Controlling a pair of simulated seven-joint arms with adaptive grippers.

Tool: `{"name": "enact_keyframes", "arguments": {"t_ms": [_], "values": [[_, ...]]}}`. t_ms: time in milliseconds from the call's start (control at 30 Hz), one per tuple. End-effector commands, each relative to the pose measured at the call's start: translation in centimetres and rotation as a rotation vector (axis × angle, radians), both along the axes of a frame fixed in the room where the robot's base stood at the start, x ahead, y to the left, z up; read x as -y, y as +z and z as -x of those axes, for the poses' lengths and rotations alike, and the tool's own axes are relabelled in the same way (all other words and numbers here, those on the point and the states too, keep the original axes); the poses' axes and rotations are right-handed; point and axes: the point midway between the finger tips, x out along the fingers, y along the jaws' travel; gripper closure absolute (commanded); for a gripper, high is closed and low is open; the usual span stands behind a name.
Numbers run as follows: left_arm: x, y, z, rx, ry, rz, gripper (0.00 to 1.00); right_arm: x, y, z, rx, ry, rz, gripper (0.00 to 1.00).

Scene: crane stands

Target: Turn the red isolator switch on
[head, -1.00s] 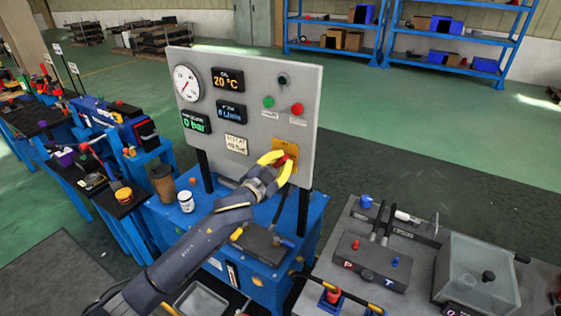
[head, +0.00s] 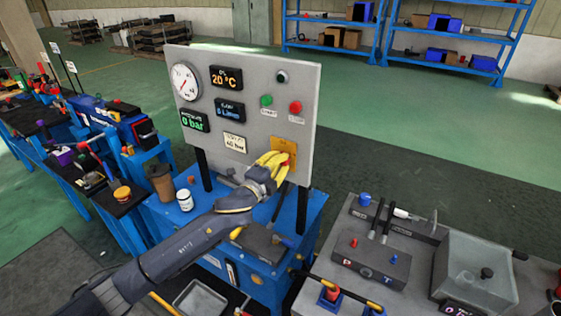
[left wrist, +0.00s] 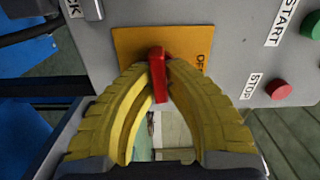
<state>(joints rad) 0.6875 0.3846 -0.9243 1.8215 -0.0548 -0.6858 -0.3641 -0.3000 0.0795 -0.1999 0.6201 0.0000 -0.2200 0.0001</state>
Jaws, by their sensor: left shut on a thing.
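The red isolator switch (left wrist: 158,75) shows in the left wrist view as a red handle on a yellow plate (left wrist: 130,45). The plate is on the grey control panel (head: 245,85), at its lower right in the head view. Lettering that seems to read "OFF" shows beside the handle. My left gripper (left wrist: 160,72) has yellow fingers, and their tips are closed on the handle from both sides. In the head view the left gripper (head: 272,162) covers the lower part of the yellow plate and hides the handle. My right gripper is not in view.
A green start button (head: 266,100) and a red stop button (head: 296,107) sit above the plate. A white jar (head: 185,200) and a brown cup (head: 162,183) stand left of my arm. A grey bench (head: 345,225) with fittings is at right.

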Motion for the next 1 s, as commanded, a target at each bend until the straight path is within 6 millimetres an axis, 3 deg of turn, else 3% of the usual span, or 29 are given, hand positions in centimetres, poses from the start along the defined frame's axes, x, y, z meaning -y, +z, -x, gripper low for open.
{"name": "enact_keyframes", "arguments": {"t_ms": [767, 800, 1000], "values": [[-0.01, 0.01, -0.04, 0.049, 0.001, -0.082, 1.00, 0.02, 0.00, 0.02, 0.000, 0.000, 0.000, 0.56], [-0.01, 0.00, -0.04, 0.049, 0.001, -0.082, 0.86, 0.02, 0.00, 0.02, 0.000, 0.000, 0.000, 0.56], [-0.01, -0.03, -0.03, 0.049, 0.000, -0.082, 0.64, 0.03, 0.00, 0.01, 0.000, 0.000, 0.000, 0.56]]}}
